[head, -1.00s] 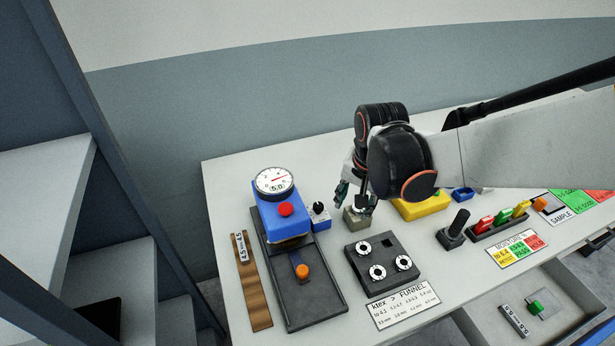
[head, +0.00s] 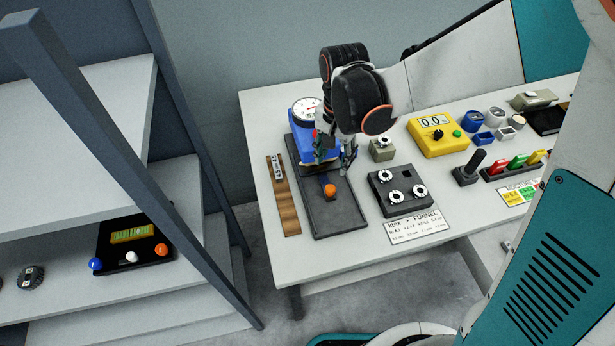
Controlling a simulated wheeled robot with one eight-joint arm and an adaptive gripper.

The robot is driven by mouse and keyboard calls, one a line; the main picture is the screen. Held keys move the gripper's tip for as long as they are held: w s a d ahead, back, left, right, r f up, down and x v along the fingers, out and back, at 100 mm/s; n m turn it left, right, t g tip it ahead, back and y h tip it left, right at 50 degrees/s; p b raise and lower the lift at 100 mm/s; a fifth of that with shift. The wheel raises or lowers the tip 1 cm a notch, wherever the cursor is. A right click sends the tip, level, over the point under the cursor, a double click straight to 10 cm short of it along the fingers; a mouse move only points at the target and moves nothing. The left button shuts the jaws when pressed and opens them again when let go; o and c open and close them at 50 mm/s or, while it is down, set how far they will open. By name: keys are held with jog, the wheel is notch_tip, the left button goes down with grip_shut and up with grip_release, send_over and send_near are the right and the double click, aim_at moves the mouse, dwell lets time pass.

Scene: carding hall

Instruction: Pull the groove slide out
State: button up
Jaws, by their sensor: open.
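The groove gauge is a blue block (head: 303,142) with a round white dial (head: 306,110) on top, standing on a dark grey base plate (head: 336,215) on the table. An orange knob (head: 329,190) sits on a narrow slide in the plate, in front of the block. My gripper (head: 334,162) is open and points down, just behind and above the orange knob. It looks apart from the knob, though the exact height is hard to tell. The gripper hides part of the block's right side and front.
A brown wooden strip (head: 284,205) lies left of the plate. A dark block with round white inserts (head: 397,190) is to the right, with a yellow meter (head: 438,134) beyond. A shelf rack (head: 150,225) stands left of the table.

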aim_at(331, 188)
notch_tip(331, 188, down, 12)
jog(key=b, duration=0.7)
jog(key=shift+b, duration=0.3)
jog(key=shift+r, duration=0.1)
jog(key=shift+s, duration=0.15)
grip_shut()
